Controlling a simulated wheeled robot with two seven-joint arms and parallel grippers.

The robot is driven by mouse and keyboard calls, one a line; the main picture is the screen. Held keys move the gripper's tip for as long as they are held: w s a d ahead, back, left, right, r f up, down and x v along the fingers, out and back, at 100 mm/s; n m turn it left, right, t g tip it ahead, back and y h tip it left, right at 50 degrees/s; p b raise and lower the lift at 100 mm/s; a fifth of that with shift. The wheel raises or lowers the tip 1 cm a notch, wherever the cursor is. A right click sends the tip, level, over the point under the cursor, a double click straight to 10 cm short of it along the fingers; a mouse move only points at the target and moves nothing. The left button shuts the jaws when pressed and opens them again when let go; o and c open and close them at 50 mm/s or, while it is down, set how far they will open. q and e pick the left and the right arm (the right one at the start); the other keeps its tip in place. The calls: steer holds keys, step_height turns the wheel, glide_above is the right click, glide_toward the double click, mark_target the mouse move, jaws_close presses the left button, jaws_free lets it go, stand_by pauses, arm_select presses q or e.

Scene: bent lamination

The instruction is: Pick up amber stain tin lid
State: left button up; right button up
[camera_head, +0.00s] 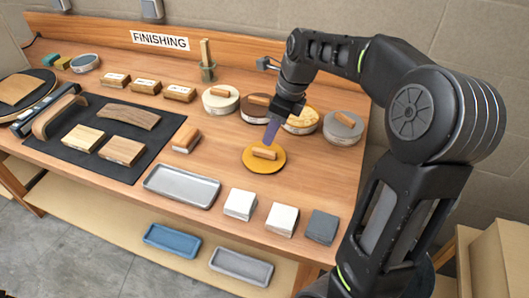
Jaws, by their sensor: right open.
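The amber stain tin lid (257,165) is a flat, round, yellow-orange disc with a wooden bar handle (264,153) across its top. It lies on the bench in front of the row of tins. My right gripper (270,139) comes down from above, open, with its fingertips just over or behind the lid's handle; I cannot tell whether they touch it. The open amber tin (301,121) stands behind and right of the lid, partly hidden by my right gripper. My left gripper is not in view.
Lidded tins stand near: white (221,103), brown (254,113) and grey (343,131). A wooden block (187,140) lies left of the lid. A grey tray (182,187) and white and grey pads (240,204) line the front edge. A black mat (80,170) holds wood pieces.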

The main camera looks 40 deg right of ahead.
mark_target(264, 151)
steer(key=shift+x, duration=1.35)
steer(key=shift+f, duration=0.1)
steer(key=p+x, duration=0.1)
steer(key=x, duration=0.4)
steer(key=shift+w+d, duration=0.1)
steer(key=shift+c, duration=0.5)
jaws_close()
